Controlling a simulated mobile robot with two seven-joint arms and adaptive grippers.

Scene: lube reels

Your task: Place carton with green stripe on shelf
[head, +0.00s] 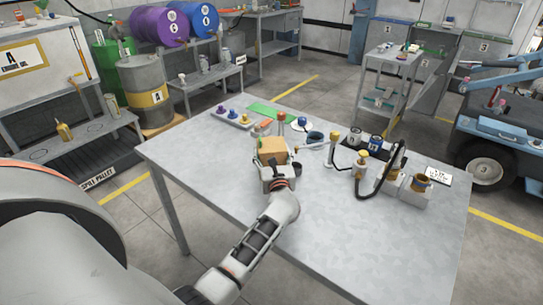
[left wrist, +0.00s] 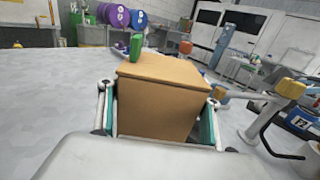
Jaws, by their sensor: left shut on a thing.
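A brown cardboard carton (head: 272,150) is held in my left gripper (head: 274,168) over the grey table in the head view. In the left wrist view the carton (left wrist: 162,95) fills the space between the two fingers, which press on its left and right sides. No green stripe shows on the faces I see; its other faces are hidden. I cannot tell whether the carton touches the table. A grey shelf cart (head: 375,98) stands beyond the table, with items on its levels. My right gripper is not in view.
Drums (head: 143,88) stand behind.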

